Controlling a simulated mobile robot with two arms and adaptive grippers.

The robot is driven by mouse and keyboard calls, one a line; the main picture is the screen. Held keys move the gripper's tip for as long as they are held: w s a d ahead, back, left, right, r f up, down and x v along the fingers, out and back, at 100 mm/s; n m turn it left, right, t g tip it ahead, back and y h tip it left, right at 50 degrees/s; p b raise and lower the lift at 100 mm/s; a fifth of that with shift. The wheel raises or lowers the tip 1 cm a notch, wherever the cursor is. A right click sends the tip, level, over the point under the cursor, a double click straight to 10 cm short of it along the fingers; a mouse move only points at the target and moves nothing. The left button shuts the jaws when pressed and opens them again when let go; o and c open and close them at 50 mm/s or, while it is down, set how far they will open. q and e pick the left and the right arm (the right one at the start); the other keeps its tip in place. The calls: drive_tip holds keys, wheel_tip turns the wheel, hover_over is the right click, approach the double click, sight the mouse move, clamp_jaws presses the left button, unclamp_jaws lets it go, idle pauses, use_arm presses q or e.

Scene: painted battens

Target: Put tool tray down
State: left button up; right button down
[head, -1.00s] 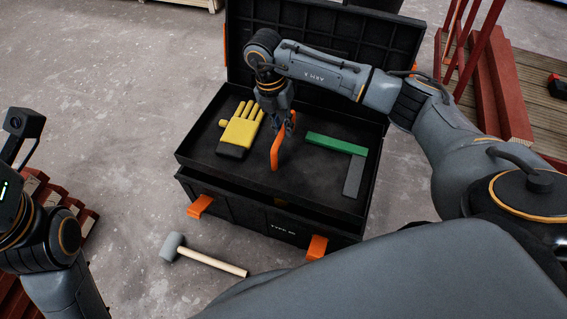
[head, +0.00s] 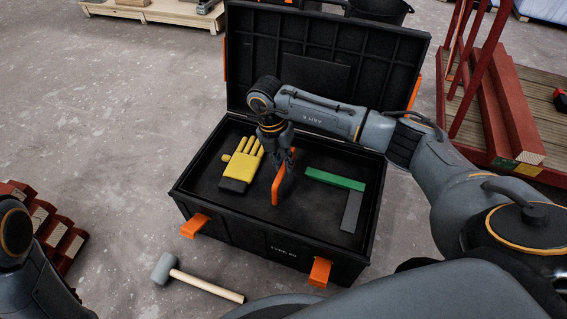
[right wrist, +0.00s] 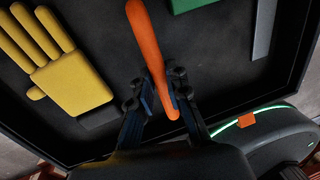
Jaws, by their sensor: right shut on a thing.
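The black tool tray (head: 312,218) sits down inside the black toolbox (head: 250,240), within its walls. Whether it rests on the bottom is hidden. The orange handle (head: 277,190) stands up from the middle of the tray. My right gripper (head: 286,166) is above the tray and shut on the handle; the right wrist view shows its fingers (right wrist: 161,95) on both sides of the orange bar (right wrist: 145,35). A yellow glove (head: 244,160) with a dark cuff lies left of the handle. A green and grey square (head: 335,179) lies right of it. My left gripper is out of view.
The toolbox lid (head: 320,65) stands open behind. Orange latches (head: 320,272) stick out in front. A mallet (head: 205,284) lies on the concrete floor before the box. Red battens (head: 500,105) are at the right and more (head: 62,232) at the left.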

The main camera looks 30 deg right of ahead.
drive_tip(key=c, duration=1.3)
unclamp_jaws()
